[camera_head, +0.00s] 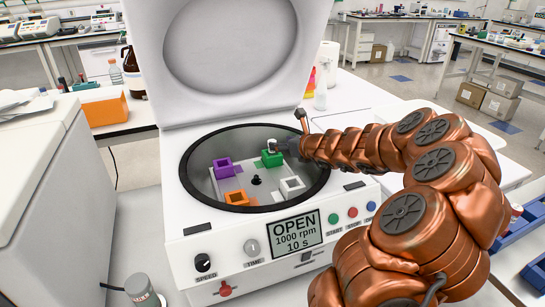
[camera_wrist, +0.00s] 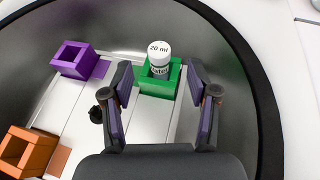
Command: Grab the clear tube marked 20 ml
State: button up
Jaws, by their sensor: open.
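The clear tube marked 20 ml (camera_wrist: 159,62) stands in the green holder (camera_wrist: 160,88) inside the open centrifuge; its cap carries the text "20 ml". In the head view the tube (camera_head: 271,145) shows as a small pale top in the green holder (camera_head: 271,159). My gripper (camera_wrist: 161,85) is open, with one finger on each side of the green holder in the wrist view. In the head view my gripper (camera_head: 287,146) is inside the bowl beside the tube, partly hidden by my arm. I cannot tell whether the fingers touch anything.
The centrifuge bowl (camera_head: 200,187) also has purple (camera_head: 223,168), orange (camera_head: 238,198) and white (camera_head: 291,187) holders. The raised lid (camera_head: 228,60) stands behind the bowl. The dark rim (camera_wrist: 270,110) surrounds my gripper. A bottle with a grey cap (camera_head: 140,289) stands at front left.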

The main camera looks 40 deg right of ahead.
aim_at(272, 155)
jog(key=shift+x, duration=3.15)
jog(key=shift+f, duration=0.15)
jog(key=c, duration=1.1)
